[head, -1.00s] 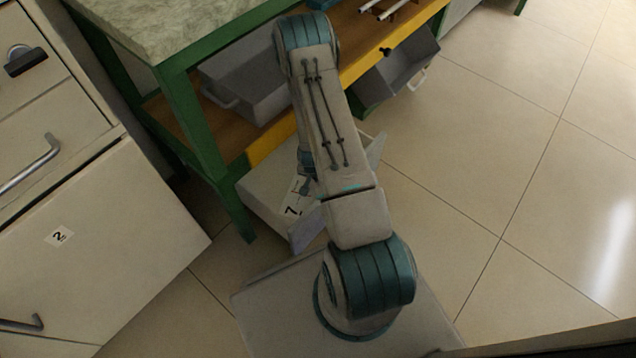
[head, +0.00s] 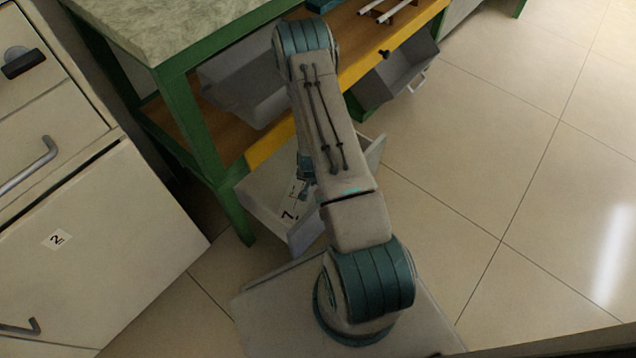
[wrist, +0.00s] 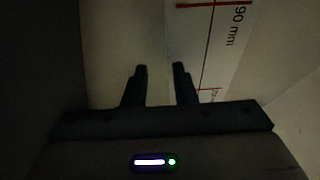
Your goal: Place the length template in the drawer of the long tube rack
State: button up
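The length template appears as a pale card with red lines and "90 mm" in the wrist view (wrist: 212,42). In the head view a white card with a "7" and small marks (head: 289,214), apparently the same template, lies in a pale open drawer (head: 255,204) low under the green-framed bench. My gripper (wrist: 160,76) is open in the wrist view, with nothing visible between its two dark fingers. Its right finger overlaps the card's left edge; I cannot tell whether they touch. In the head view my arm hides part of the drawer and most of the gripper.
The bench (head: 150,30) stands over the drawer, with a green leg at its left. A cabinet (head: 100,240) stands at left. Tiled floor (head: 520,150) is clear at right.

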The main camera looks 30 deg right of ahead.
jog(key=p+v, duration=0.4)
jog(key=v, duration=0.7)
dwell(0.7)
